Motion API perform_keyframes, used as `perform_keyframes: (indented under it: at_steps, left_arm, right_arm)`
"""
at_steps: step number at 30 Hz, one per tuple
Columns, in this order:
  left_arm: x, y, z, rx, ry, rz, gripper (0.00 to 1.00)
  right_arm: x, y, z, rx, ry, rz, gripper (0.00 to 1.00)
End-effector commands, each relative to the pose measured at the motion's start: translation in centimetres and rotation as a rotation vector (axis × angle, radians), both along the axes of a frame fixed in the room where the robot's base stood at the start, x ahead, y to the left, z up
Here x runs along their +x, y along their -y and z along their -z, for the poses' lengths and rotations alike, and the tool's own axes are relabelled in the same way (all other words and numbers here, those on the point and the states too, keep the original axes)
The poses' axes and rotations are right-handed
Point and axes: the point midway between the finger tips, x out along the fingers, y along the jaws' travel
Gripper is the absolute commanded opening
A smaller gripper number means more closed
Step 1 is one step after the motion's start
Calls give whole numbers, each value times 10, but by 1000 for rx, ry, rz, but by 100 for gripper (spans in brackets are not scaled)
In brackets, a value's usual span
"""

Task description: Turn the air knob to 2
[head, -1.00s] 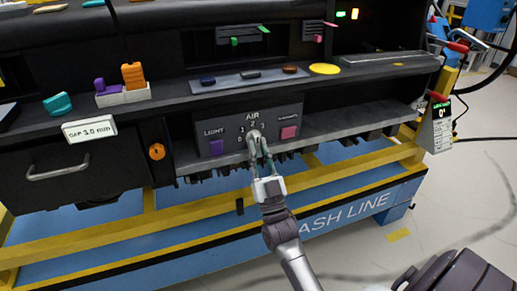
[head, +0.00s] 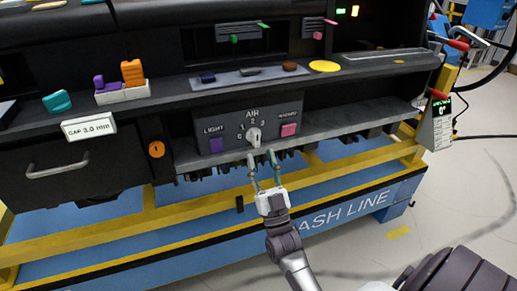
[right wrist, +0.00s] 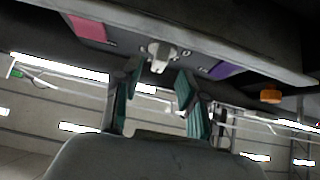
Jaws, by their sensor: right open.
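The pale grey air knob (head: 254,136) sits in the middle of the dark control panel (head: 228,127), under the word AIR, with numbers from 0 to 3 around it. Its handle looks roughly upright, near the 2; I cannot tell its exact setting. My right gripper (head: 261,155) is open and empty, just below and in front of the knob, apart from it. In the right wrist view the knob (right wrist: 158,55) shows ahead, between and beyond the two green-padded fingers (right wrist: 158,78). My left gripper is not in view.
A purple LIGHT button (head: 216,145) and a pink HAZARD button (head: 289,130) flank the knob closely. A shelf with several coloured parts, including a yellow disc (head: 325,68), overhangs the panel. An orange round knob (head: 156,150) is at left. The space in front is free.

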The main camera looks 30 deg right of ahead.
Motion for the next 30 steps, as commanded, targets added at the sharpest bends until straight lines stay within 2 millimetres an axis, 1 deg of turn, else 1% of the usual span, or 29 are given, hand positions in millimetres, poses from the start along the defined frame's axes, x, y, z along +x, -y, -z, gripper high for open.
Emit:
perform_keyframes:
  at_steps: [1,6,12,17,30]
  left_arm:
    - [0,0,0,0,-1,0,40]
    - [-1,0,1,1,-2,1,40]
    - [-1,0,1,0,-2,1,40]
    - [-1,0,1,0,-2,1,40]
    - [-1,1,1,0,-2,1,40]
  right_arm:
    - [-9,-2,11,2,-7,0,42]
    - [-33,-8,36,1,-6,0,42]
    - [-52,-13,55,1,-3,-1,42]
    - [-58,-14,60,1,-3,-1,42]
    - [-58,-14,60,1,-1,-1,42]
